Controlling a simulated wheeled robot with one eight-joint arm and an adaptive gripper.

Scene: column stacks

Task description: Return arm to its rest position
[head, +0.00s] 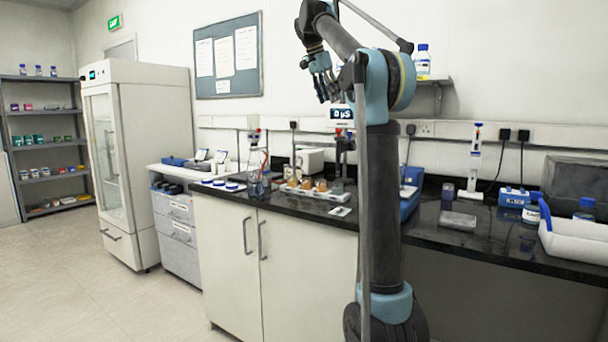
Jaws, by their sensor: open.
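My gripper (326,86) hangs at the upper middle of the head view, fingers pointing down, in front of the white wall and above the bench. It is open, and I see nothing between its fingers. My arm rises from my base in the middle of the view and bends over at the top left to the gripper. The arm hides part of the bench behind it.
A black bench top (450,238) carries glassware, a tray of small jars (311,191), a white bin (575,240) and several bottles. A wall shelf (434,81) is right of the arm. A glass-door fridge (135,160) stands left. The floor (100,290) at front left is clear.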

